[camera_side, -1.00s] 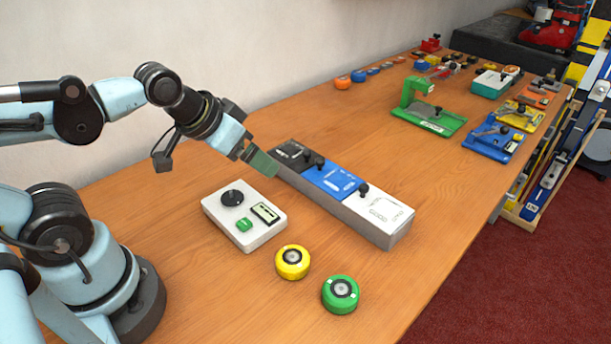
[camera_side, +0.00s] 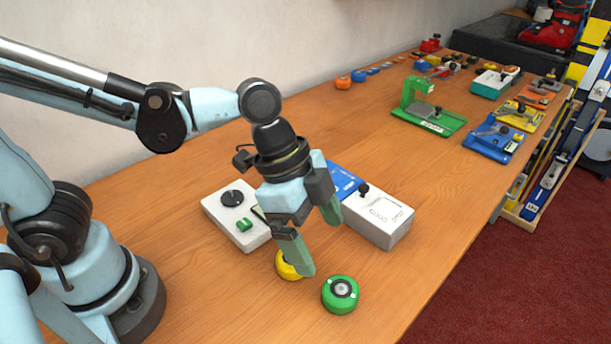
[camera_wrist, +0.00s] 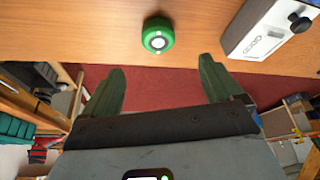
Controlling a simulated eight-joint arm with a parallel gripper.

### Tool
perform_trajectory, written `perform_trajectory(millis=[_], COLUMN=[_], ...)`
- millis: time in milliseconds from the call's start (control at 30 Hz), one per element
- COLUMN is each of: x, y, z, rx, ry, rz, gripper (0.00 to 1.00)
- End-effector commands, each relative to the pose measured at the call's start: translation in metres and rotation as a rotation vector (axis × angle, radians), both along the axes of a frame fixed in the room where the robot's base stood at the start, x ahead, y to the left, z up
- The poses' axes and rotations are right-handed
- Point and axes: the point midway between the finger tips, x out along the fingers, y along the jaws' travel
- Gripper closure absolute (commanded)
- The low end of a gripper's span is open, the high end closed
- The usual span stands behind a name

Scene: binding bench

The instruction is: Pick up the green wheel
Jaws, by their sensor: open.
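The green wheel (camera_side: 340,294) lies flat on the wooden table near its front edge, with a grey hub on top. In the wrist view the green wheel (camera_wrist: 158,36) shows beyond and between my fingers, apart from them. My gripper (camera_side: 318,243) is open and empty, above the table and pointing down, up and to the left of the green wheel. In the wrist view my gripper (camera_wrist: 160,88) has its two green fingers spread wide. A yellow wheel (camera_side: 286,266) lies beside the green one, partly hidden behind a finger.
A white control box (camera_side: 228,222) stands left of my gripper. A long block with blue and white top panels (camera_side: 380,215) lies behind it, partly covered. Coloured fixtures, including a green stand (camera_side: 428,118), are at the far right. Table right of the wheel is clear.

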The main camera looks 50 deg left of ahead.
Motion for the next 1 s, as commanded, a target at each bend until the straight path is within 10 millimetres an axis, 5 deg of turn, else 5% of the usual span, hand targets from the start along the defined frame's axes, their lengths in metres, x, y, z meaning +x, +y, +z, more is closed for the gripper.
perform_trajectory(millis=[400,1000], x=[0.007,0.009], y=[-0.017,-0.033], z=[-0.045,-0.081], rx=[0.001,0.0], ry=[-0.002,-0.001], rz=[0.004,0.005], gripper=[0.08,0.08])
